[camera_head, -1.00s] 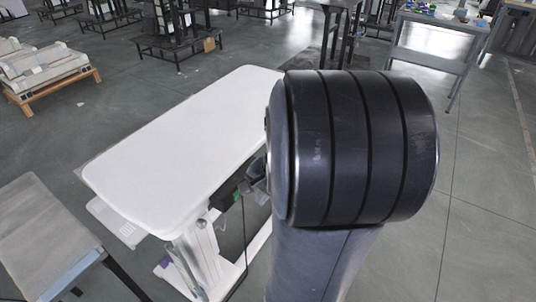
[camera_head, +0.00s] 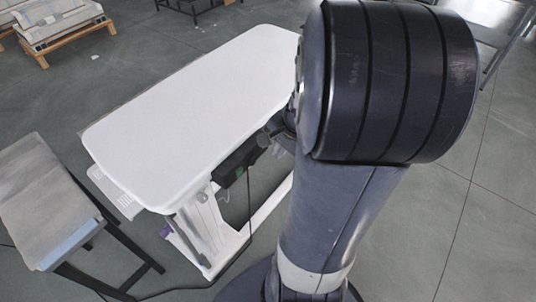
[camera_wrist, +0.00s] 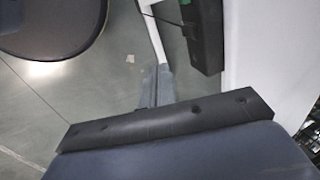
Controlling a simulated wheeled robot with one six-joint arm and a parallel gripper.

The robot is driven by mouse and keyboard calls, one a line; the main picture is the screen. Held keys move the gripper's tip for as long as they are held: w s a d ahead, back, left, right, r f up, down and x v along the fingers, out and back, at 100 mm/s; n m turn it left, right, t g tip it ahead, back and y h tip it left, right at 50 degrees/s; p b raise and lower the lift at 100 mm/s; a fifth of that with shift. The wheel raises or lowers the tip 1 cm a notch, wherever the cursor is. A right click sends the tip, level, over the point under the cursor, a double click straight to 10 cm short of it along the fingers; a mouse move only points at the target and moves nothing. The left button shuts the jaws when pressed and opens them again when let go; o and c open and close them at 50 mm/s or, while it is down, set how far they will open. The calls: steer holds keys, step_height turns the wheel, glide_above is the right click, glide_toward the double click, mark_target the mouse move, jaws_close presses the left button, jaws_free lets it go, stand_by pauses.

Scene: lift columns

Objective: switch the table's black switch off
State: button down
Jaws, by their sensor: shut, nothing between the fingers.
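The white table (camera_head: 190,110) stands left of my arm in the head view. A black box (camera_head: 236,162) with a small green spot hangs under its near right edge. The box also shows at the top of the wrist view (camera_wrist: 203,35), beside a white part of the table. I cannot make out a separate black switch or its position. My gripper (camera_head: 272,132) is beside the table's right edge, close to the box and partly hidden by my arm. In the wrist view my gripper (camera_wrist: 155,86) is shut and empty, pointing towards the floor left of the box, apart from it.
A grey-topped stand (camera_head: 45,200) with dark legs is at the lower left. A black cable (camera_head: 247,225) runs down from under the table to the floor. Pallets with a load (camera_head: 55,25) are at the far upper left.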

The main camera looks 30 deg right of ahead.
mark_target(253, 160)
steer(key=w+a+f+b, duration=0.2)
steer(key=w+f, duration=0.4)
steer(key=f, duration=0.3)
steer(key=shift+w+a+f, duration=0.2)
steer(key=shift+f, duration=0.05)
steer(key=shift+f, duration=0.1)
steer(key=b, duration=0.3)
steer(key=shift+w+t, duration=0.15)
steer(key=shift+t, duration=0.25)
